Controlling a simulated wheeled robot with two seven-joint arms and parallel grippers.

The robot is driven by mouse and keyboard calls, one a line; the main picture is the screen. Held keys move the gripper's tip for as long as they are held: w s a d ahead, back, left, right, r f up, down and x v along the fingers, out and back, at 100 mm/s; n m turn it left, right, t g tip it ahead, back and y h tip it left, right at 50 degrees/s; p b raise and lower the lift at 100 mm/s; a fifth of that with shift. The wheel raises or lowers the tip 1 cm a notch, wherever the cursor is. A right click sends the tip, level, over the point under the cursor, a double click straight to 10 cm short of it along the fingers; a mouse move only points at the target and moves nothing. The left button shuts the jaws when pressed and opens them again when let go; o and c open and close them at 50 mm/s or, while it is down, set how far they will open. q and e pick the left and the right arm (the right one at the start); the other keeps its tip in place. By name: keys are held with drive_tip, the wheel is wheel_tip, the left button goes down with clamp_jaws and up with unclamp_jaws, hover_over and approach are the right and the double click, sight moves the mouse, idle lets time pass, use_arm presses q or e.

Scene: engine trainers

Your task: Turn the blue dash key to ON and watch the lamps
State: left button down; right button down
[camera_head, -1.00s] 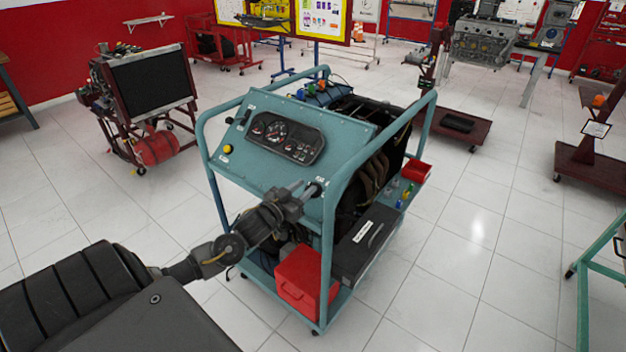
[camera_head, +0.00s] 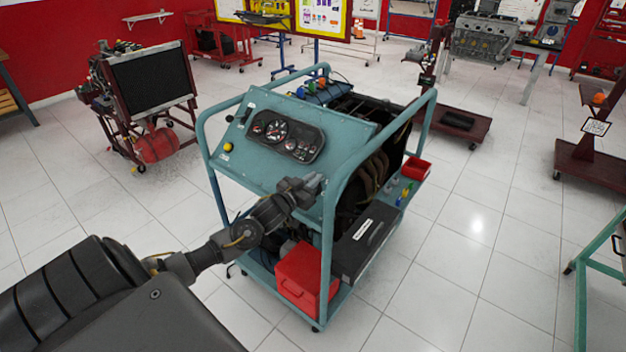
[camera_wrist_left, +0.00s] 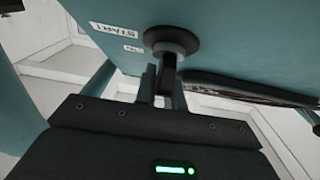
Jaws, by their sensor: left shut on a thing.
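The teal engine trainer's sloped dash (camera_head: 240,150) faces me, with a black gauge cluster (camera_head: 287,137) on it. In the left wrist view, a dark key (camera_wrist_left: 168,69) stands out from a round grey switch collar (camera_wrist_left: 171,42) on the dash, next to a white START label (camera_wrist_left: 111,29). The key looks dark here, not clearly blue. My left gripper (camera_head: 316,184) is at the dash's lower right; in the wrist view its fingers (camera_wrist_left: 163,90) are closed on the key. The gripper hides the key in the head view. I cannot tell whether any lamp is lit. My right gripper is out of view.
The trainer's tubular frame (camera_head: 330,230) rises close to the right of my gripper. A red box (camera_head: 305,276) and a black case (camera_head: 364,240) sit low on the cart. A yellow button (camera_head: 228,147) is on the dash's left.

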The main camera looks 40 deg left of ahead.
use_arm(q)
drive_tip(key=shift+m+h, duration=0.3)
drive_tip(key=shift+h, duration=0.1)
drive_tip(key=m+h, duration=0.2)
drive_tip(key=m, duration=0.1)
drive_tip(key=m+h, duration=0.1)
drive_tip(key=shift+d+m+g+h, duration=0.3)
drive_tip(key=shift+m+g, duration=0.1)
drive_tip(key=m+g+h, duration=0.1)
drive_tip(key=m, duration=0.1)
drive_tip(key=m+g+h+b, duration=0.1)
drive_tip(key=m, duration=0.1)
drive_tip(key=m+g+h+b, duration=0.1)
drive_tip(key=m+h, duration=0.1)
drive_tip(key=shift+s+d+f, duration=0.15)
drive_tip(key=shift+d+f, duration=0.05)
drive_tip(key=shift+d, duration=0.2)
drive_tip(key=shift+d+m, duration=0.1)
drive_tip(key=shift+m, duration=0.2)
drive_tip(key=c, duration=1.5)
unclamp_jaws()
drive_tip(key=shift+s, duration=0.1)
